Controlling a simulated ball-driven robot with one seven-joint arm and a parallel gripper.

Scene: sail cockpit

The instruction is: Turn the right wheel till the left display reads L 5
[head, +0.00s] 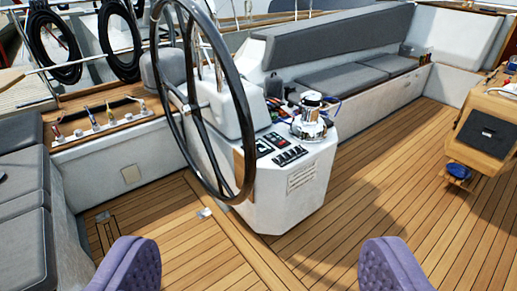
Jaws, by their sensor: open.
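A large black steering wheel (251,145) stands upright left of the picture's middle, seen at an angle. It is mounted on a white pedestal (290,205). Only this one wheel is in view, and I cannot tell if it is the right one. Small dark panels (264,147) lie on the pedestal top; none shows a readable L value, and I cannot make out a left display. My gripper (262,256) shows as two purple padded fingers at the bottom edge, wide apart and empty. It is well short of the wheel and does not touch it.
A chrome winch (309,122) sits on the pedestal. Grey cushioned benches (345,80) run along the back, with another at the left (22,225). A wooden table (478,145) stands at the right. Coiled black ropes (53,50) hang at the upper left. The teak deck (345,225) is open in front.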

